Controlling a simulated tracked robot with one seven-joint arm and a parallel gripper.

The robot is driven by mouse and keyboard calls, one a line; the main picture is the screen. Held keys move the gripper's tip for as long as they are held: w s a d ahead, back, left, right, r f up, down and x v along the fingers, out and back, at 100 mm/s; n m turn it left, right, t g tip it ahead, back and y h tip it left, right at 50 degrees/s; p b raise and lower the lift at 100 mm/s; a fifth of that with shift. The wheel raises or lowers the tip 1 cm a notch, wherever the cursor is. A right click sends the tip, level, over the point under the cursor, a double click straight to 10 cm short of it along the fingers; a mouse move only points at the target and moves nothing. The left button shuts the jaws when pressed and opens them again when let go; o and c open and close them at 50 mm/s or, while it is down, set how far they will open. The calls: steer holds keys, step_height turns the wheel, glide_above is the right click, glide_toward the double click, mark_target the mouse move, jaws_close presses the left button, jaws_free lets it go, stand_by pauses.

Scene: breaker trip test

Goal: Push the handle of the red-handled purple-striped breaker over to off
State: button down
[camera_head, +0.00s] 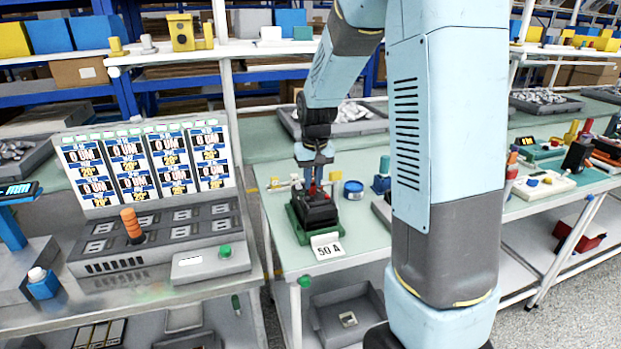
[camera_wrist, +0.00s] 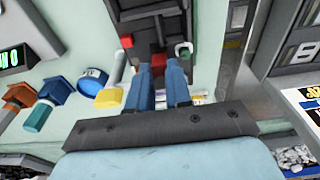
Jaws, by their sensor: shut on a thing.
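The breaker (camera_head: 318,213) is a dark block on a green base near the front left corner of the middle table. Its red handle (camera_wrist: 160,60) shows between the fingertips in the wrist view, and a little red shows under the gripper in the head view. My gripper (camera_head: 315,187) points down onto the breaker from above. Its two blue fingers, also in the wrist view (camera_wrist: 160,69), are closed on the red handle. I cannot make out a purple stripe. The fingers hide part of the handle, and its exact tilt is unclear.
A grey test panel with an orange handle (camera_head: 132,225) is on the left bench.

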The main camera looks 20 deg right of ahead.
steer(key=s+t, duration=0.2)
steer(key=shift+f+t, duration=0.2)
steer(key=shift+t, duration=0.1)
steer(key=shift+s+f+t, duration=0.3)
steer(key=shift+s+t, duration=0.2)
steer(key=shift+t, duration=0.5)
steer(key=c, duration=1)
jaws_free()
steer(key=shift+c, duration=0.2)
steer(key=v, duration=1.3)
steer(key=shift+s+r, duration=0.2)
steer(key=shift+s, duration=0.05)
